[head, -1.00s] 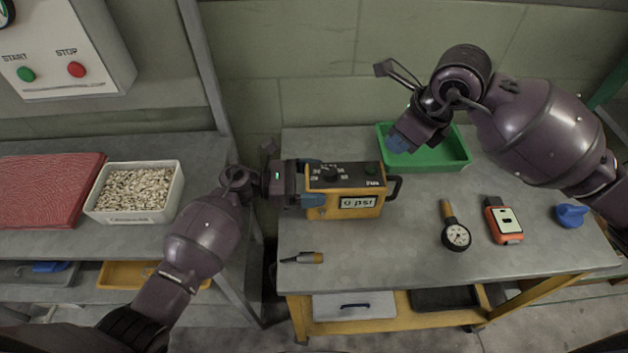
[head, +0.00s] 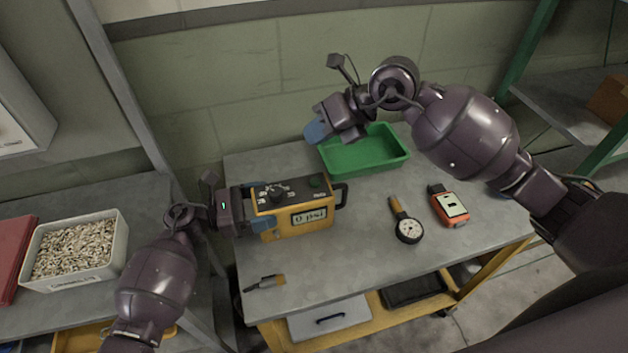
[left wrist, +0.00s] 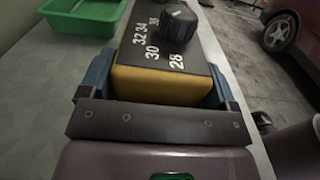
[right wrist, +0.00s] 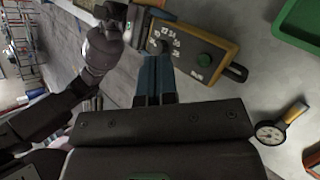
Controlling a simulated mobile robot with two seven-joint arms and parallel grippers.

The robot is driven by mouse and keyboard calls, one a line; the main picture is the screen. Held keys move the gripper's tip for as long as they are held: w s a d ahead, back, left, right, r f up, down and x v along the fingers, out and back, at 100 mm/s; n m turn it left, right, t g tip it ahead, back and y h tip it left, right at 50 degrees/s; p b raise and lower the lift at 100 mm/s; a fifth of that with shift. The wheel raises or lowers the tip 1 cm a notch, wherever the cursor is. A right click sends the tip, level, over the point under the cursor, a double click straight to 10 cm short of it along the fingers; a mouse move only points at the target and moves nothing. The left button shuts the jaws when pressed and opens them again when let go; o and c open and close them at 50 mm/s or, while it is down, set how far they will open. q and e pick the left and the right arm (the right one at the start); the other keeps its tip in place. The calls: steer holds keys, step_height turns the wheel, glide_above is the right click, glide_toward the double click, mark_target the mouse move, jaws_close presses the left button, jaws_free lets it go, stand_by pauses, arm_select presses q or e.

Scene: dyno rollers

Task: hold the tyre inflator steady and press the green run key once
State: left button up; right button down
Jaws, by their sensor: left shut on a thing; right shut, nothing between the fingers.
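The tyre inflator (head: 296,216) is a yellow box with a black top, a black dial, a side handle and a display reading "0 psi". It stands on the grey bench. My right gripper (head: 317,131) is shut and empty, raised above and behind the inflator, apart from the key.
A green tray (head: 365,155) stands at the back of the bench. A dial gauge (head: 408,228) and an orange device (head: 449,206) lie at the right. A small brush-like tool (head: 266,283) lies near the front left edge. A white bin (head: 75,252) stands on the left bench.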

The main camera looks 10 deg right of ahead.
mark_target(317, 180)
steer(key=shift+f, duration=0.15)
steer(key=shift+f, duration=4.3)
steer(key=shift+f, duration=0.1)
steer(key=shift+f, duration=0.3)
steer(key=shift+f, duration=0.4)
steer(key=shift+r, duration=0.8)
